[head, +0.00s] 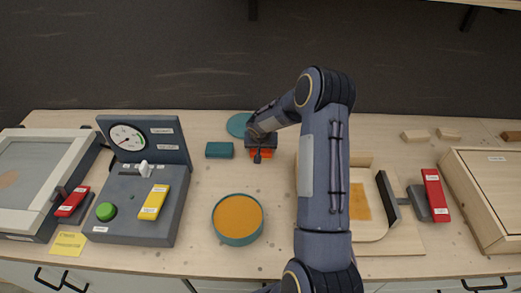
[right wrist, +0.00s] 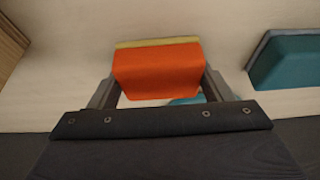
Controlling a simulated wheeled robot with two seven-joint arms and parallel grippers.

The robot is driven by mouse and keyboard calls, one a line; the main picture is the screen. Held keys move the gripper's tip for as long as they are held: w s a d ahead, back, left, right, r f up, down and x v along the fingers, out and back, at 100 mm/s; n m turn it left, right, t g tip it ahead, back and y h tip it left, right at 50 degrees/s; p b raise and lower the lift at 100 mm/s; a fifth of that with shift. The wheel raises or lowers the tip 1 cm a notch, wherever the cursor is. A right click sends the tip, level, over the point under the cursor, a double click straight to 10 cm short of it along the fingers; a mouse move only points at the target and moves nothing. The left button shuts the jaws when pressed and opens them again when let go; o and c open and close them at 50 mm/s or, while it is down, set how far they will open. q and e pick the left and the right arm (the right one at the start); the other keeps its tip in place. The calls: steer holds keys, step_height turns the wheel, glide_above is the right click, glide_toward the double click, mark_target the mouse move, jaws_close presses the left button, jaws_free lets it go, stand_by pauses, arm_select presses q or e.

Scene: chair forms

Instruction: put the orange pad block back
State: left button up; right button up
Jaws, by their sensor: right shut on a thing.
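The orange pad block (right wrist: 158,70) is between the fingers of my right gripper (head: 261,152) in the right wrist view. A thin tan layer runs along its far edge. In the head view only a small part of the orange block (head: 262,155) shows under the dark gripper, at the back middle of the table. My right gripper is shut on it. I cannot tell whether the block touches the table. A teal block (head: 219,150) lies just left of it, and also shows in the right wrist view (right wrist: 290,62). My left gripper is not in view.
A teal round disc (head: 237,124) lies behind the teal block. A round teal dish with an orange top (head: 237,238) stands in front. A grey gauge panel (head: 178,200) is at left. A wooden form (head: 400,238) with a red-handled clamp (head: 435,195) is at right, partly behind my right arm.

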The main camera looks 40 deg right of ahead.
steer(key=shift+r, duration=0.2)
steer(key=shift+f, duration=0.3)
steer(key=o, duration=0.9)
steer(key=shift+r, duration=0.1)
steer(key=shift+o, duration=0.2)
steer(key=shift+r, duration=0.5)
steer(key=s+a+f+p+v, duration=0.1)
steer(key=s+p+v, duration=0.15)
steer(key=v, duration=1.65)
steer(key=s+a+r+n+t+y, duration=0.1)
steer(key=s+a+r+n+y, duration=0.2)
steer(key=s+a, duration=0.6)
steer(key=s+a+r+n+t+y, duration=0.1)
steer(key=s+a+r+n+y, duration=0.2)
steer(key=s+a, duration=0.7)
steer(key=s+r, duration=0.2)
steer(key=s, duration=0.1)
steer(key=shift+s+a+y, duration=0.25)
steer(key=shift+s+y, duration=0.05)
steer(key=shift+s, duration=0.1)
